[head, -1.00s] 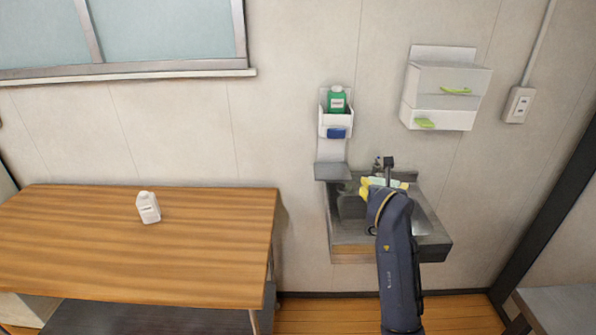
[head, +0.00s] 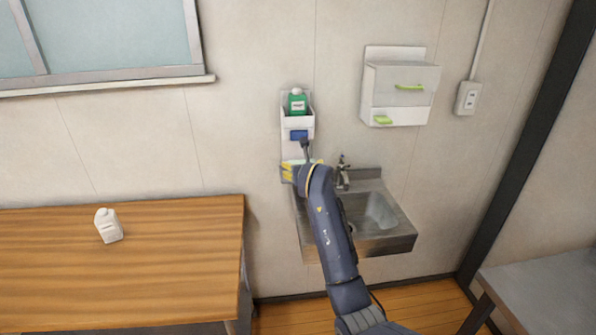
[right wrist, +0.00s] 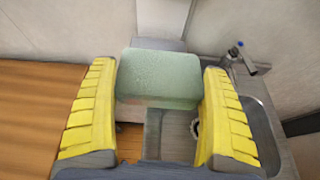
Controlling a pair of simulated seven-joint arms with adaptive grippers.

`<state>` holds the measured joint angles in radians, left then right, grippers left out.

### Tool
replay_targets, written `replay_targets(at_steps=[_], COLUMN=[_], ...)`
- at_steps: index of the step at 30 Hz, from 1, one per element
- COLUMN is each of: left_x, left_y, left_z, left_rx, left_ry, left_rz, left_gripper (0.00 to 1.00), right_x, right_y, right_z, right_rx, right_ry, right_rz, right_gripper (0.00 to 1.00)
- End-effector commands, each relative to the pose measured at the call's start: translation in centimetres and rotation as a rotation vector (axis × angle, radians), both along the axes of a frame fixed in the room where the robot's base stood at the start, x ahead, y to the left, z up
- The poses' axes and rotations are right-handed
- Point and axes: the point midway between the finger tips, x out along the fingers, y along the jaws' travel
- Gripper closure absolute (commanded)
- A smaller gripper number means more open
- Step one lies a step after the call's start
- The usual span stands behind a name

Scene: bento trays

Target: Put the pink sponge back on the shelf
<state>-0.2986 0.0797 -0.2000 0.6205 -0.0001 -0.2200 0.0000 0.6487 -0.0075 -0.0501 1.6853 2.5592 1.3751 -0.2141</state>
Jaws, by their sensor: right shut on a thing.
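No pink sponge shows in either view. A pale green sponge (right wrist: 160,80) is between the yellow fingers of my right gripper (right wrist: 160,95) in the right wrist view. In the head view my right gripper (head: 293,170) is at the lower part of the white wall rack (head: 284,148), left of the sink's tap, and mostly hides what it holds. The grey lower shelf (right wrist: 158,44) shows just behind the sponge in the right wrist view; I cannot tell whether they touch. My left gripper is not in view.
A green bottle (head: 297,101) stands in the rack's upper holder, above a blue item (head: 298,135). The sink (head: 385,242) with its tap (head: 342,170) is to the right. A white dispenser (head: 400,90) hangs on the wall. A white bottle (head: 108,225) stands on the wooden table (head: 180,265).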

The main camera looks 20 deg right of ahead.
Motion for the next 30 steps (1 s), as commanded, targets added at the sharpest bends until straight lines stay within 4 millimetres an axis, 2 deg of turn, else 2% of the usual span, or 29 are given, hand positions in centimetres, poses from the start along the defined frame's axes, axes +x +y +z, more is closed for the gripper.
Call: replay_targets(at_steps=[3, 9, 18, 21, 27, 30], left_x=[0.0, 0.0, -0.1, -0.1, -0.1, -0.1], left_y=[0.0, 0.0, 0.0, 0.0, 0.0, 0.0], left_z=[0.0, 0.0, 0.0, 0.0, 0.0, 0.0], left_rx=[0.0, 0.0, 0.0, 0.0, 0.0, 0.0], left_ry=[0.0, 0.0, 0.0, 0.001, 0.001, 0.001], left_rz=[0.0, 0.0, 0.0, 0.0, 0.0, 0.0], left_gripper=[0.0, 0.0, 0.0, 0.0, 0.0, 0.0], right_x=[2.5, 6.3, 10.4, 10.2, 10.2, 10.2], right_y=[-0.4, -1.0, -1.7, -1.6, -1.6, -1.6], right_z=[0.0, 0.1, 0.0, -1.4, -2.3, -3.3], right_rx=[-0.001, -0.001, 0.0, 0.0, 0.0, -0.001], right_ry=[0.002, 0.001, 0.001, 0.002, 0.001, 0.002], right_rz=[-0.001, -0.001, 0.0, -0.001, -0.001, -0.001], right_gripper=[0.27, 0.27, 0.27, 0.27, 0.27, 0.27])
